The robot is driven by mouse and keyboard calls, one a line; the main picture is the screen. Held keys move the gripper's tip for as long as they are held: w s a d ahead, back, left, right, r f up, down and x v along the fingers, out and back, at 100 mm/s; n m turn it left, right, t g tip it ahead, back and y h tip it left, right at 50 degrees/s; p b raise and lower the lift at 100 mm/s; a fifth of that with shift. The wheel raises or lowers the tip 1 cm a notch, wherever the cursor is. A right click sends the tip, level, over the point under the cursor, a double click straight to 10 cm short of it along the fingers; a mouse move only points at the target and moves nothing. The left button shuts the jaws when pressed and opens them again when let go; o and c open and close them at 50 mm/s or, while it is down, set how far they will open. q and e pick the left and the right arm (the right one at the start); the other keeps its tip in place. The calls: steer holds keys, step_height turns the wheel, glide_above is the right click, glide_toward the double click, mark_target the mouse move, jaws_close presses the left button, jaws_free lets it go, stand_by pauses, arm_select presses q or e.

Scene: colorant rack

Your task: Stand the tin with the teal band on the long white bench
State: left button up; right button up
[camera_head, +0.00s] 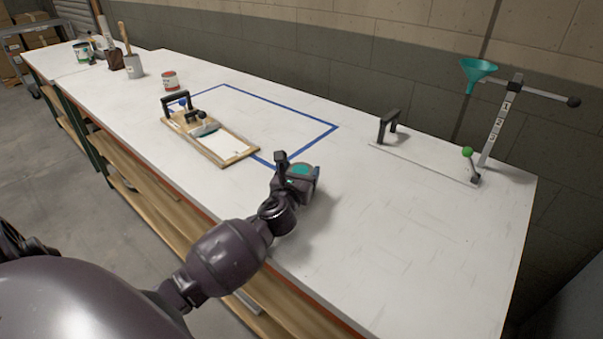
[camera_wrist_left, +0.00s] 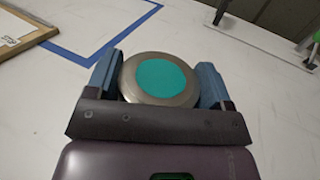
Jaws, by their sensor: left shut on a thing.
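A tin with a silver rim and a teal disc on its lid (camera_wrist_left: 160,78) sits between the blue finger pads of my left gripper (camera_wrist_left: 160,85). In the head view the tin's teal top (camera_head: 301,170) shows at the end of my left arm, and the left gripper (camera_head: 300,178) is shut on it. The tin's side and any band are hidden by the gripper. The tin is over the long white bench (camera_head: 400,235); I cannot tell whether its base touches the top. My right gripper is not in view.
A red-banded tin (camera_head: 170,80) stands farther left. A white plate with a handle (camera_head: 425,160) and a stand with a teal funnel (camera_head: 478,70) are right. The front right bench is clear.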

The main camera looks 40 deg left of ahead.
arm_select(q)
steer(key=shift+r, duration=0.15)
steer(key=o, duration=1)
steer(key=v, duration=1.2)
steer(key=shift+p, duration=0.4)
steer(key=shift+s, duration=0.1)
